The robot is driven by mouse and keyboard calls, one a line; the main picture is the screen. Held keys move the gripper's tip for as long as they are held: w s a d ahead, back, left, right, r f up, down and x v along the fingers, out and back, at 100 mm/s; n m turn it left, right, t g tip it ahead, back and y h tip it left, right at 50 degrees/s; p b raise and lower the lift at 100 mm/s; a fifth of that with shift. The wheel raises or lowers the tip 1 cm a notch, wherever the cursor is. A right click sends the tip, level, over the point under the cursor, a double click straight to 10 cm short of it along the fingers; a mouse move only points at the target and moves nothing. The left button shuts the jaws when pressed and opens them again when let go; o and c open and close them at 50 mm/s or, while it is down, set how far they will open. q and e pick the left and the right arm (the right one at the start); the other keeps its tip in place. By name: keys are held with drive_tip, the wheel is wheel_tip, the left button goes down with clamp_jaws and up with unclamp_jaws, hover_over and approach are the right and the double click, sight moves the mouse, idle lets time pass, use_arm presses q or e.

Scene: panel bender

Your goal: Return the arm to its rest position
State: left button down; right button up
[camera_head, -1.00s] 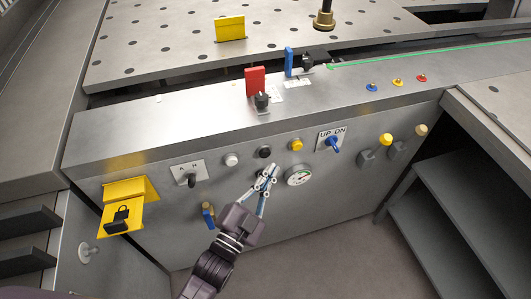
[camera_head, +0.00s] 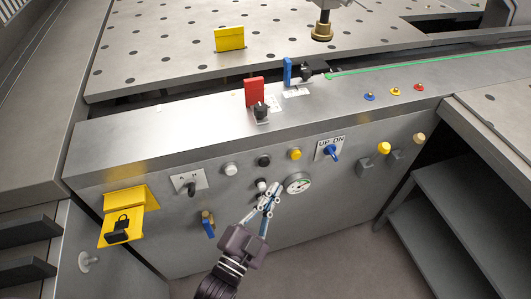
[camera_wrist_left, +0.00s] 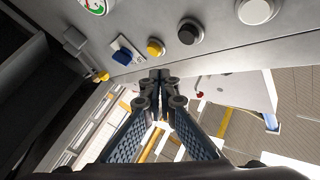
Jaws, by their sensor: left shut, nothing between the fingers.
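My left gripper (camera_head: 271,191) is in front of the panel bender's front panel (camera_head: 330,205), below the row of buttons and just left of the round gauge (camera_head: 298,183). Its fingers are together and hold nothing. In the left wrist view the gripper (camera_wrist_left: 158,78) has its fingertips meeting below the buttons. Whether the fingertips touch the panel I cannot tell. My right gripper is in neither view.
The panel carries a white button (camera_head: 230,169), a black button (camera_head: 264,160), a yellow button (camera_head: 295,154) and a blue UP/DN switch (camera_head: 333,152). A yellow lock bracket (camera_head: 122,205) juts out at left. Dark shelves (camera_head: 440,215) stand at right. Floor lies below.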

use_arm(q)
drive_tip(key=s+a+f+n+g+y, duration=0.2)
drive_tip(key=s+a+f+g, duration=0.1)
drive_tip(key=f, duration=0.9)
drive_tip(key=s+a+f+n+g+y, duration=0.1)
drive_tip(key=s+a+f+g, duration=0.25)
drive_tip(key=f, duration=0.85)
drive_tip(key=s+a+f+n+g+y, duration=0.2)
drive_tip(key=s+a+f, duration=0.15)
drive_tip(key=f, duration=0.85)
drive_tip(key=s+a+f+n+g+y, duration=0.1)
drive_tip(key=s+a+f, duration=0.3)
drive_tip(key=s, duration=0.5)
drive_tip(key=s+a+f+n+g+y, duration=0.1)
drive_tip(key=s+a+f+n+g, duration=0.1)
drive_tip(key=s+a+f+g, duration=0.2)
drive_tip(key=s+a+f+n+g+y, duration=0.1)
drive_tip(key=s+a+f+n+g, duration=0.1)
drive_tip(key=s+a+f, duration=0.3)
drive_tip(key=s+f+g, duration=0.1)
drive_tip(key=s+f, duration=0.3)
drive_tip(key=s, duration=0.5)
drive_tip(key=shift+s+f, duration=0.25)
drive_tip(key=shift+w, duration=0.1)
